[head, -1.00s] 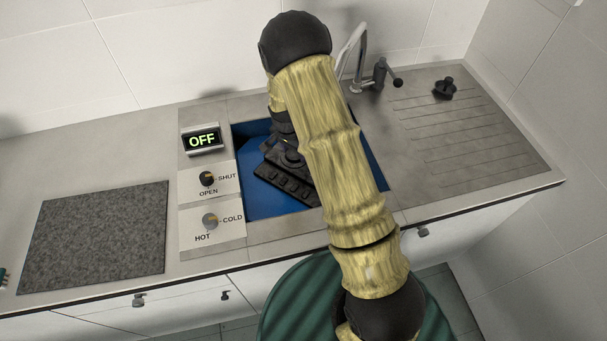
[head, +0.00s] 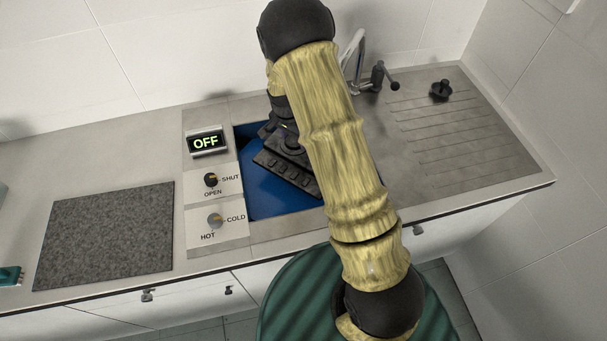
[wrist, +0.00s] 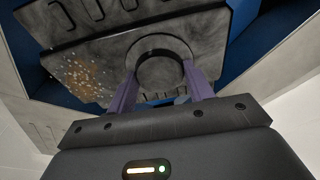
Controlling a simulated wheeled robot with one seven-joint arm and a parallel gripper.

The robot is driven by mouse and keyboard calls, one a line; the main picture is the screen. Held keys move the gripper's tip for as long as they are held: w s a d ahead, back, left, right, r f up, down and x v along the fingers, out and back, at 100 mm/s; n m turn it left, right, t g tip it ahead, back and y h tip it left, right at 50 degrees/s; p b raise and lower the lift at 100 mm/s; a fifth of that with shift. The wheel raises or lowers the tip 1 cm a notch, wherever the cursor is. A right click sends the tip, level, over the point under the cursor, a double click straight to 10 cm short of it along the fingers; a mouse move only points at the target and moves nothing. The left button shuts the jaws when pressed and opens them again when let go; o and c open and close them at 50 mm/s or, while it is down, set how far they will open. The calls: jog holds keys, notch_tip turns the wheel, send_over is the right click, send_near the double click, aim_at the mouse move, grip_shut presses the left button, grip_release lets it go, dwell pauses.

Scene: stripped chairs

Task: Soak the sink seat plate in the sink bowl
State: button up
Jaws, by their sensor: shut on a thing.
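The seat plate (head: 288,170) is a dark, ribbed plate over the blue sink bowl (head: 265,200) in the head view. In the wrist view the plate (wrist: 110,62) fills the upper middle, with a round collar on it and a brown speckled patch at its left. My gripper (wrist: 162,88) is shut on the plate's collar, one finger on each side. In the head view my arm hides the plate's right part and much of the bowl. I cannot tell how far above the bowl's floor the plate is.
A tap (head: 354,62) stands behind the bowl. A black plug-like piece (head: 440,90) sits on the ribbed drainer at right. Left of the bowl are an OFF display (head: 205,142), a shut/open knob (head: 210,180) and a hot/cold knob (head: 215,220). A grey speckled mat (head: 105,235) lies further left.

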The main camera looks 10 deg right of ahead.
jog(key=shift+r+p, duration=1.2)
jog(key=shift+r, duration=0.9)
jog(key=shift+s+f, duration=0.1)
